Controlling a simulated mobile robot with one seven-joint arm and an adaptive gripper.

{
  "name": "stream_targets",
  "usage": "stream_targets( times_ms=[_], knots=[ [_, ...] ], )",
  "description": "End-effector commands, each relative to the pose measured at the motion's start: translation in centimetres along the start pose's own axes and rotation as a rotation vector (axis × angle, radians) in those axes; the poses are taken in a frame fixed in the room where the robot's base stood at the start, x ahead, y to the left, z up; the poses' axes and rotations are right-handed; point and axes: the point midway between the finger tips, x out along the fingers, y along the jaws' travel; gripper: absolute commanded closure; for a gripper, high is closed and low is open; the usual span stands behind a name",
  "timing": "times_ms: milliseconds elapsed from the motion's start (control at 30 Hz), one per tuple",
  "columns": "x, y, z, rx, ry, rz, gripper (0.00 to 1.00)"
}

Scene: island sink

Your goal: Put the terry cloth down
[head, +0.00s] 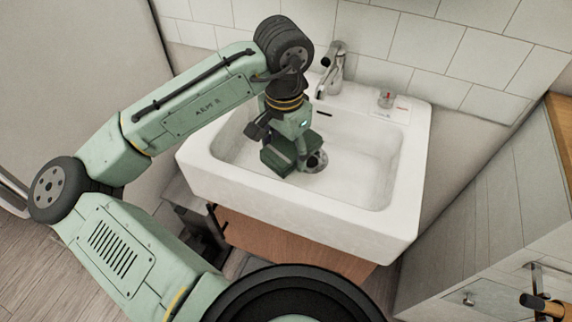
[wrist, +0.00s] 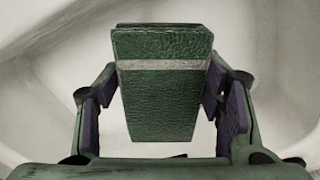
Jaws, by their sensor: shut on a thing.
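The terry cloth (wrist: 160,100) is a dark green folded block with a pale stripe across it. In the wrist view it sits between the two fingers of my gripper (wrist: 162,108). My gripper (head: 292,148) points down into the basin and is shut on the cloth. Whether the cloth touches the basin floor cannot be told.
A chrome faucet (head: 335,72) stands at the sink's back edge. A small clear item with red (head: 386,98) sits on the back right rim. The basin's right half is empty. A wooden cabinet front (head: 285,240) is below.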

Motion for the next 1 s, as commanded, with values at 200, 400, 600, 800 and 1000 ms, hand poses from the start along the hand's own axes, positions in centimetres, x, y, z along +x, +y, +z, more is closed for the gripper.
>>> stream_targets(
  times_ms=[200, 400, 600, 800, 1000],
  knots=[
    [2.4, 0.0, 0.1, -0.001, -0.001, -0.001, 0.83],
    [5.0, 0.1, 0.2, -0.001, -0.002, 0.002, 0.83],
    [6.1, 0.1, 0.2, 0.001, 0.001, 0.0, 0.83],
    [6.2, 0.1, 0.2, 0.0, 0.0, 0.0, 0.83],
    [6.4, 0.1, 0.2, 0.0, 0.0, -0.001, 0.33]
  ],
)
